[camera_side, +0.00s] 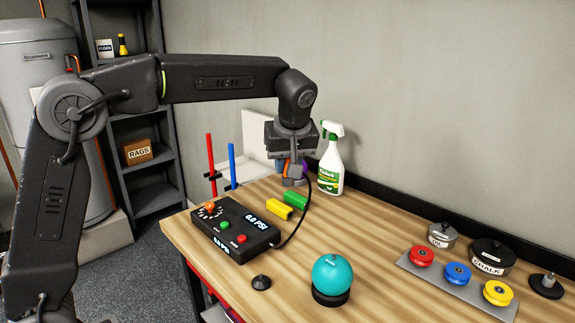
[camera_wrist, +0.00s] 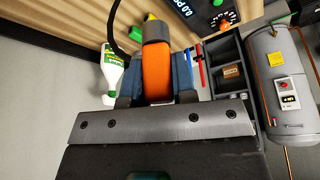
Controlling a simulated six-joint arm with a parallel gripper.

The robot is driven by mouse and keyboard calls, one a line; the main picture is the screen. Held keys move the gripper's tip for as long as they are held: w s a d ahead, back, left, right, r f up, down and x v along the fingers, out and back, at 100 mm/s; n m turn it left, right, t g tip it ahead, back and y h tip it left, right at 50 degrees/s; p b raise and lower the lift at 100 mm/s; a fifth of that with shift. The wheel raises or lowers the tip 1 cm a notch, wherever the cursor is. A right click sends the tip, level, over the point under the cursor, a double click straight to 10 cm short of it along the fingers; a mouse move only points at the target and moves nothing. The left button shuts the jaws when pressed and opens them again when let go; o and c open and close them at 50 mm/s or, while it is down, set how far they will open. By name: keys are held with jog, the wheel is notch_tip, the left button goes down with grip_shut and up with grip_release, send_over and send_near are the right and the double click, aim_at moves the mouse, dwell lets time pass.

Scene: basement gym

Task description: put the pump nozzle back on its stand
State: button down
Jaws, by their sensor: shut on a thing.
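My gripper (camera_side: 292,168) is shut on the pump nozzle, held above the far part of the bench near the spray bottle. In the wrist view the nozzle (camera_wrist: 155,74) shows as an orange body with a duller tip, between the two fingers. A black hose runs from it to the pump box (camera_side: 232,228), whose display reads 0.0 PSI. A dark round base with a short grey peg (camera_side: 546,284), which looks like the stand, is at the far right edge, well away from my gripper. Its peg is bare.
A white and green spray bottle (camera_side: 331,165) stands just right of my gripper. Yellow (camera_side: 279,210) and green (camera_side: 296,201) blocks lie below. A teal ball (camera_side: 332,273) sits on a black ring. Lidded pots (camera_side: 491,256) and a tray of coloured pucks (camera_side: 458,283) are at right.

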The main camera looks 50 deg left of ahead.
jog(key=s+a+f+m+h, duration=0.1)
jog(key=s+f+m, duration=0.2)
jog(key=f, duration=0.5)
jog(key=s+a+f+m+t, duration=0.1)
jog(key=s+f+m, duration=0.2)
jog(key=f, duration=0.4)
jog(key=shift+s+f+t+h, duration=0.3)
jog(key=shift+s+f+h, duration=0.05)
jog(key=shift+f+h, duration=0.05)
jog(key=shift+f, duration=0.1)
jog(key=shift+f, duration=2.8)
jog(key=shift+f, duration=1.25)
jog(key=c, duration=0.8)
grip_release()
jog(key=shift+c, duration=0.2)
